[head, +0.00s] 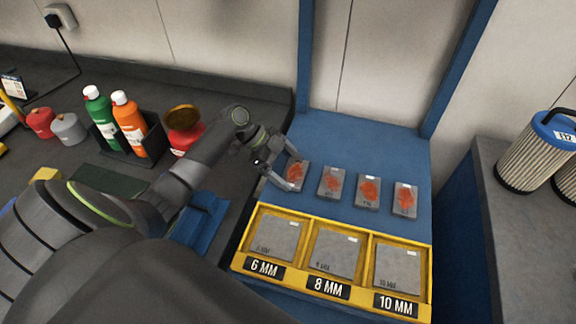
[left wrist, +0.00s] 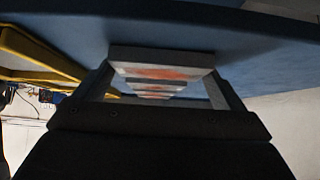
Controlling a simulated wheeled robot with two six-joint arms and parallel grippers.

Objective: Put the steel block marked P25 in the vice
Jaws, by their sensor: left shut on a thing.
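Several grey steel blocks with orange-red patches lie in a row on the blue shelf (head: 345,140). My left gripper (head: 290,172) is shut on the leftmost block (head: 297,174), which is at the shelf surface or very close to it. In the left wrist view this block (left wrist: 160,55) sits between the two fingers, with other blocks lined up behind it. The other blocks are the second (head: 331,182), third (head: 368,192) and rightmost (head: 405,199). Their markings are too small to read. A blue object (head: 204,217), perhaps the vice, is partly hidden behind my left arm. My right gripper is out of view.
A yellow tray (head: 433,262) with plates labelled 6 MM, 8 MM and 10 MM stands in front of the blocks. Green (head: 101,115) and orange (head: 129,122) bottles and a red container (head: 184,137) stand on the dark bench. A filter cylinder (head: 530,152) is at right.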

